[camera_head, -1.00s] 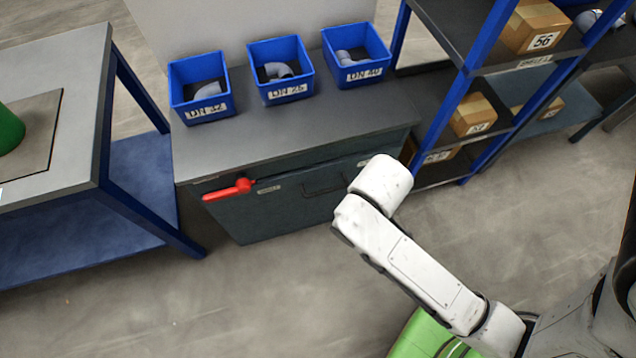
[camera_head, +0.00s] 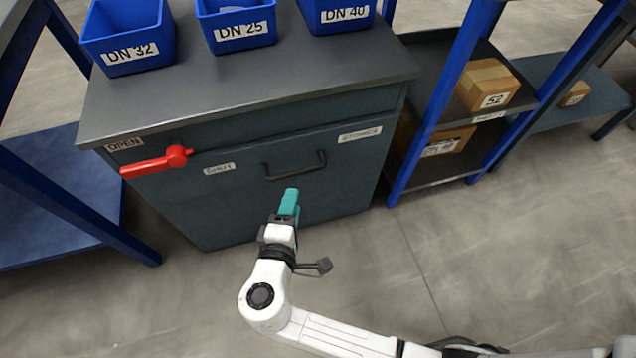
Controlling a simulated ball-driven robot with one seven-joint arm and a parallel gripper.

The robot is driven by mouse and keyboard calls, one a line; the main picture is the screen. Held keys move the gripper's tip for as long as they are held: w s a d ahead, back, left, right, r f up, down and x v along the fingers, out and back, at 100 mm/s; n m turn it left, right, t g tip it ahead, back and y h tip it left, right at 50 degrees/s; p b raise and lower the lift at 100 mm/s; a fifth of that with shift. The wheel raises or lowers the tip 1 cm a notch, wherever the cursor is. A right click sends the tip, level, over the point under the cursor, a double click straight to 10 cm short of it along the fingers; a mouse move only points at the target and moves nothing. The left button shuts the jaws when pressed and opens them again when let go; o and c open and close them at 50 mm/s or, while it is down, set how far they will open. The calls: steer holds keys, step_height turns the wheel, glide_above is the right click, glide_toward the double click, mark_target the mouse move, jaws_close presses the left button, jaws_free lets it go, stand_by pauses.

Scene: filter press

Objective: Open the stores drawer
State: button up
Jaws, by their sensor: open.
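The stores drawer (camera_head: 345,170) is the dark front of the grey cabinet, with a label reading STORES at its upper right. It looks shut. Its dark bar handle (camera_head: 294,168) runs across the front, right of the middle. A red lever (camera_head: 157,162) sits at the upper left of the front, pointing left, between the labels OPEN (camera_head: 125,144) and SHUT (camera_head: 219,168). My gripper (camera_head: 290,196), with teal fingers, is in front of the drawer, just below the handle in the picture and apart from it. It is open and I see nothing in it.
Blue bins marked DN 32 (camera_head: 128,55), DN 25 (camera_head: 241,30) and DN 40 (camera_head: 345,16) stand on the cabinet top. A blue-framed shelf (camera_head: 428,120) with cartons is close on the right. A blue table leg (camera_head: 75,215) stands at left. Floor in front is clear.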

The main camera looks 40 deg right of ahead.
mark_target(295, 171)
steer(key=shift+n+t, duration=0.4)
steer(key=b+x, duration=0.1)
steer(key=x, duration=0.2)
steer(key=b+x, duration=0.1)
steer(key=x, duration=0.3)
steer(key=b+x, duration=0.1)
steer(key=x, duration=0.2)
steer(key=shift+w+a+f, duration=0.25)
steer(key=shift+w+a, duration=0.05)
steer(key=shift+w, duration=0.1)
steer(key=shift+c, duration=0.4)
jaws_close()
